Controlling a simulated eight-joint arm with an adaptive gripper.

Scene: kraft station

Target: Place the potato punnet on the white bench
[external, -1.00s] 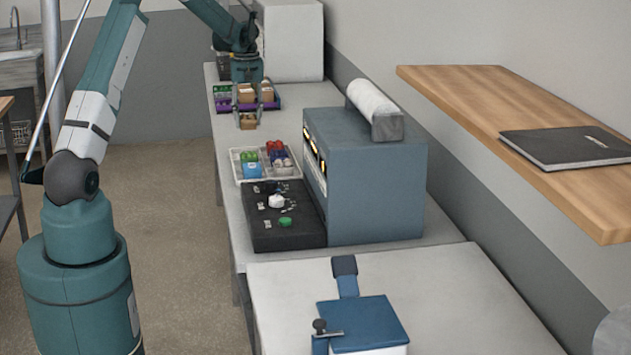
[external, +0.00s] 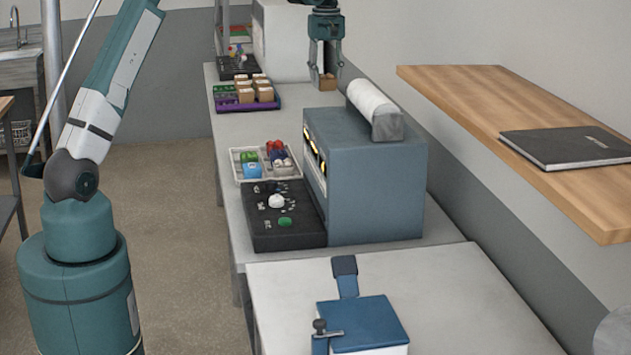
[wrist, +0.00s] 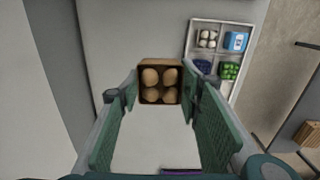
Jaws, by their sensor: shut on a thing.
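My gripper (external: 326,66) is shut on the brown potato punnet (external: 327,82), holding it up by its sides behind the blue-grey machine. In the wrist view the punnet (wrist: 160,82) sits upright between the fingertips of my gripper (wrist: 160,92), with several potatoes showing in it. The long white bench (external: 230,140) runs beneath; its bare pale top (wrist: 140,45) also shows in the wrist view. The punnet appears above the bench top, but its exact height is hard to tell.
A purple tray (external: 228,107) with several punnets stands left of my gripper. The blue-grey machine (external: 376,178) with a white roll on top stands nearer. A white tray (external: 238,172) of coloured goods and a dark board (external: 262,240) lie beside it. Bare bench lies between purple tray and machine.

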